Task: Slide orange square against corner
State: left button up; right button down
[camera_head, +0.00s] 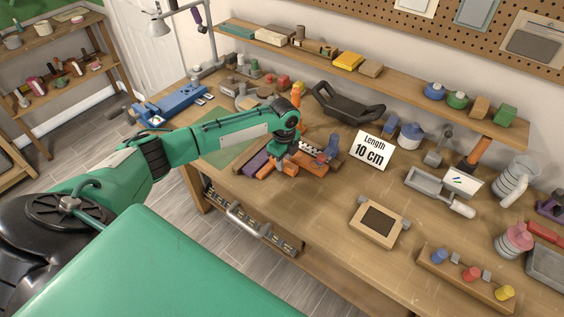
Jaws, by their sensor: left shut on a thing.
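My left arm reaches in from the left over the workbench, and my left gripper (284,154) points down at the bench top. It is shut on the orange square (288,168), which lies low on the bench under the fingers. The fingers and wrist hide part of it, and its full outline is hard to make out. A purple block (256,163) lies just left of it. A strip with black and white marks (312,149) and a blue-grey piece (333,146) are just to its right. My right gripper is out of view.
A white card reading "Length 10 cm" (372,150) stands to the right. A green mat (222,152) lies under my forearm. A black tray with handles (347,104) is behind. A wooden frame (379,222) lies in front right. The front middle of the bench is clear.

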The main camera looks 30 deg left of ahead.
pick_arm(q)
jog(key=shift+w, duration=0.15)
jog(key=shift+w+b, duration=0.35)
jog(key=shift+w, duration=0.3)
jog(key=shift+r, duration=0.1)
jog(key=shift+w, duration=0.1)
jog(key=shift+r+p, duration=0.15)
jog(key=shift+p, duration=0.3)
dwell(0.3)
